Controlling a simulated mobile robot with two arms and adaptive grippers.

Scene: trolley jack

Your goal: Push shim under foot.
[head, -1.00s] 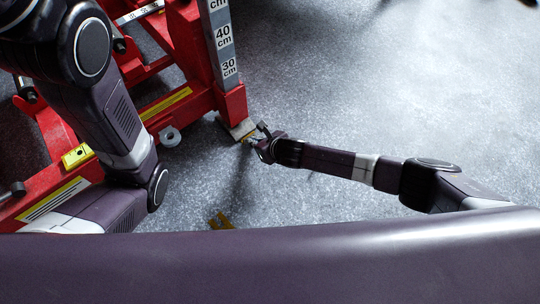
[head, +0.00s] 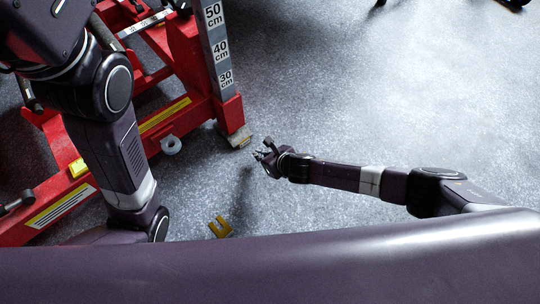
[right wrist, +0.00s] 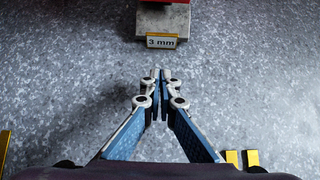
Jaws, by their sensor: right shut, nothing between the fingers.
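The red jack's upright ends in a pale foot block (head: 234,134) on the floor. The shim (right wrist: 162,41), with a yellow-edged "3 mm" label, is at the block's near edge in the right wrist view. Only its labelled end shows; the rest is hidden by the foot (right wrist: 163,20). In the head view the shim is a small yellow patch (head: 243,142). My right gripper (head: 258,154) is shut and empty, low over the floor. Its fingertips (right wrist: 160,74) point at the label with a gap of bare floor between. My left gripper is out of view.
A yellow forked piece (head: 220,228) lies on the floor near my body. A pale ring (head: 171,145) is beside the jack's red base beam (head: 150,142). My left arm covers part of the jack.

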